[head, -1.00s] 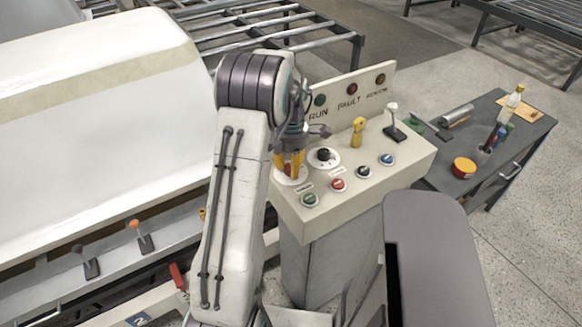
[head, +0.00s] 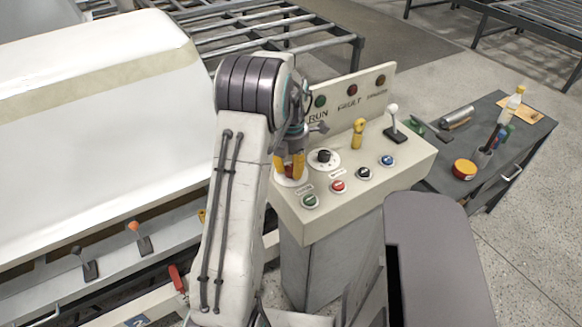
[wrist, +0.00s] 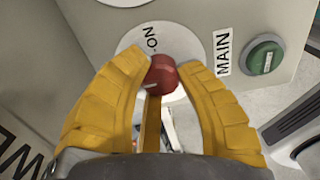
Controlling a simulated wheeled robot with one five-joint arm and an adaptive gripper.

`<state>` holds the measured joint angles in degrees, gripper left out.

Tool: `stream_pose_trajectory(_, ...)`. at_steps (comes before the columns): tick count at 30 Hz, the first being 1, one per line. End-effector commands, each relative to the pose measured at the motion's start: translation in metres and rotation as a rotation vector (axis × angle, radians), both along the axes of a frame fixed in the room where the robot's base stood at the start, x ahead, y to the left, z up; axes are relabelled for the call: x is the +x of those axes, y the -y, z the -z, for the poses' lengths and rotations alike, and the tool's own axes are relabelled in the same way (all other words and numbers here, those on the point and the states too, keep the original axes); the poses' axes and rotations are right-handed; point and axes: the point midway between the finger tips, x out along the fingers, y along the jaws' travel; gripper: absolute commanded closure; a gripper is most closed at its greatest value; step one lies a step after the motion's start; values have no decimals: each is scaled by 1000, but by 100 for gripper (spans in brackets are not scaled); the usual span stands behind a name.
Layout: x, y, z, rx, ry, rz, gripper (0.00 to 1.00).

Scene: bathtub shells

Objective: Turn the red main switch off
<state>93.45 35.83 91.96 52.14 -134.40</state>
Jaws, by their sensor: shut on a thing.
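The red main switch (wrist: 162,74) is a round knob with a white mark on a white round plate (wrist: 133,38). ON is printed on the plate beside it, and a MAIN label (wrist: 223,52) is at its right. My gripper (head: 290,169) has its yellow fingers down at the left end of the control box. In the wrist view my gripper (wrist: 164,70) is shut on the knob, one finger on each side. The white mark points to the lower left of the picture, away from ON. The lower part of the plate is partly hidden by the fingers.
The cream control box (head: 345,215) also carries a black knob (head: 324,156), a yellow lever (head: 357,133), a white-tipped lever (head: 393,120) and several push buttons. A green button (wrist: 265,57) is close to my right finger. A grey cart (head: 470,150) stands at the right.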

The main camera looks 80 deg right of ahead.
Motion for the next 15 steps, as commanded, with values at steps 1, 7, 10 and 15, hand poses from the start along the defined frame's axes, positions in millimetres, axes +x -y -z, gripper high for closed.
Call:
stream_pose_trajectory(1,0,-2,3,10,1,0,100)
stream_pose_trajectory(7,0,-2,2,6,0,0,51)
stream_pose_trajectory(10,0,-1,1,4,0,0,42)
stream_pose_trajectory(15,0,-1,1,3,0,1,41)
